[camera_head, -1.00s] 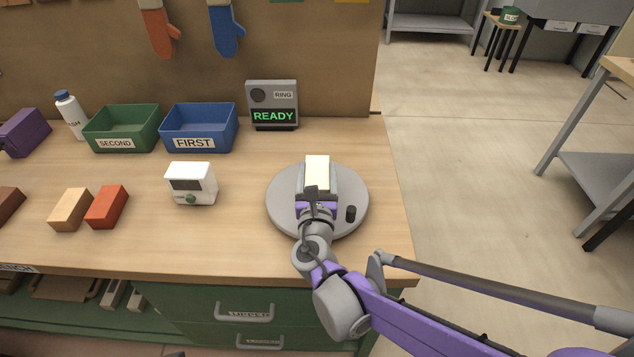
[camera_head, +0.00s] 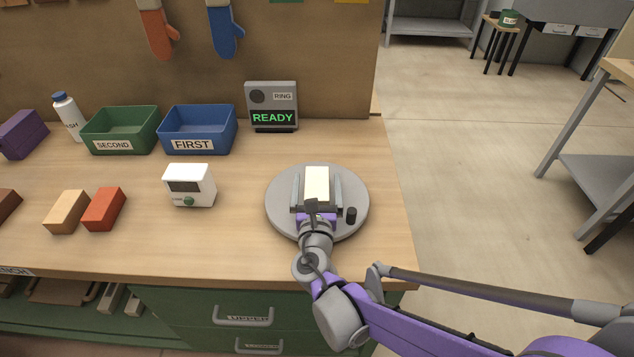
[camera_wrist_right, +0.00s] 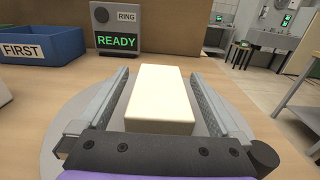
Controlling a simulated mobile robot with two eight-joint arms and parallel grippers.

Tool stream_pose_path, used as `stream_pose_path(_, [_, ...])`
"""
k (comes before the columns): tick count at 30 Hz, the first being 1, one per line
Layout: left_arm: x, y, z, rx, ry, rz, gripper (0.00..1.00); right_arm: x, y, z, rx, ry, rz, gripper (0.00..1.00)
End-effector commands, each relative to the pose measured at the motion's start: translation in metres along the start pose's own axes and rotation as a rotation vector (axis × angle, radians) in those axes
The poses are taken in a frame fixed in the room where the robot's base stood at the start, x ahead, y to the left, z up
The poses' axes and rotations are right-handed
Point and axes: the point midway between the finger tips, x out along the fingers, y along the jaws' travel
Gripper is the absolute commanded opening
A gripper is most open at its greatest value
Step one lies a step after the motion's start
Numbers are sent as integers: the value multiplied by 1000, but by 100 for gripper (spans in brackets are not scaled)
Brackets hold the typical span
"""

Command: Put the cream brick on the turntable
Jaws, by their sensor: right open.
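The cream brick (camera_head: 317,183) lies on the round grey turntable (camera_head: 283,212), near its middle. My right gripper (camera_head: 317,192) is over the turntable with its jaws open, one finger on each side of the brick. In the right wrist view the brick (camera_wrist_right: 161,95) sits between the two fingers, with a gap visible on both sides. The turntable (camera_wrist_right: 66,112) shows beneath them. A dark knob (camera_head: 351,215) stands on the turntable's right side. My left gripper is not in view.
A white device with a green knob (camera_head: 189,185) stands left of the turntable. Behind are a blue bin marked FIRST (camera_head: 198,130), a green bin marked SECOND (camera_head: 120,131) and a box reading READY (camera_head: 272,107). Orange (camera_head: 104,209) and tan (camera_head: 67,212) bricks lie at left.

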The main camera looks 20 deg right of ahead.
Motion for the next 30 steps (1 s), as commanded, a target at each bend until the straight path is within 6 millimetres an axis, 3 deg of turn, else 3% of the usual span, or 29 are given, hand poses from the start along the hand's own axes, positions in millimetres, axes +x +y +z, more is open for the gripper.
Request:
stream_pose_path(5, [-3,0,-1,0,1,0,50,-12,1,4,1,0,2,100])
stream_pose_path(18, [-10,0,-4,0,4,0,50,-100,1,4,2,0,4,100])
stream_pose_path(24, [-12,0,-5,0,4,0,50,-118,0,3,0,0,1,100])
stream_pose_path(30, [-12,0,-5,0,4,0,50,-120,0,3,0,0,0,100])
